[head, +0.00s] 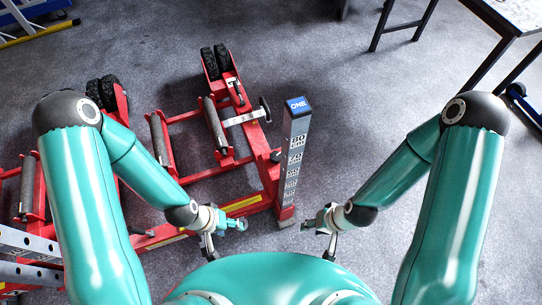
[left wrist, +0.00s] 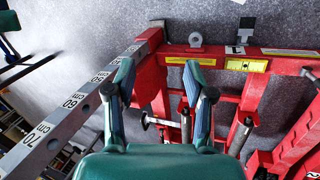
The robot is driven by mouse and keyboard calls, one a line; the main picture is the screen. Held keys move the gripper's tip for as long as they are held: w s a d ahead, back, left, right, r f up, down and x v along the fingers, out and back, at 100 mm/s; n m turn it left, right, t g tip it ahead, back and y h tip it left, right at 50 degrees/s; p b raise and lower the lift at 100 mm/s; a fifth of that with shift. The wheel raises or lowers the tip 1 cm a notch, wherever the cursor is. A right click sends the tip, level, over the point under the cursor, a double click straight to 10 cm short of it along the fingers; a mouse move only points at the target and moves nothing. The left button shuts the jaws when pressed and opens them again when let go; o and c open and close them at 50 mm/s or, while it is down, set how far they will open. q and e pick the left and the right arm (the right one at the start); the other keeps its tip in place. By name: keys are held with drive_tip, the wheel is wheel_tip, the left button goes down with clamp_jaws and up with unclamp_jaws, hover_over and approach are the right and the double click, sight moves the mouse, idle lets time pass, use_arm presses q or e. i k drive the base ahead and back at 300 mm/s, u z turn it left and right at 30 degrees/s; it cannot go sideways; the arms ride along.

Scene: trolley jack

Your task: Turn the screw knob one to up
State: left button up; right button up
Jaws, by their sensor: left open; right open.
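A red trolley jack (head: 158,237) stands on the floor at left and centre in the head view. Its upright grey post (head: 294,165) carries a number scale and a blue cap marked ONE (head: 298,104). A small dark knob (head: 275,156) sits beside the post; I cannot tell its turned position. My left gripper (head: 226,238) is open and empty, low and left of the post. In the left wrist view its spread fingers (left wrist: 158,82) frame red jack parts, with the post (left wrist: 70,103) at left. My right gripper (head: 318,238) is open and empty, right of the post's foot.
Black wheels (head: 214,61) and rollers (head: 215,125) belong to the jack. A table (head: 515,14) with dark legs stands at the upper right. The grey floor (head: 365,110) right of the post is clear.

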sight(276, 156)
drive_tip(key=z, duration=0.95)
drive_tip(key=i, duration=0.15)
drive_tip(key=u, duration=2.45)
drive_tip(key=i, duration=0.15)
drive_tip(key=u, duration=1.65)
drive_tip(key=k, duration=1.65)
drive_tip(key=z, duration=1.45)
drive_tip(key=i, duration=0.6)
drive_tip(key=u, duration=0.15)
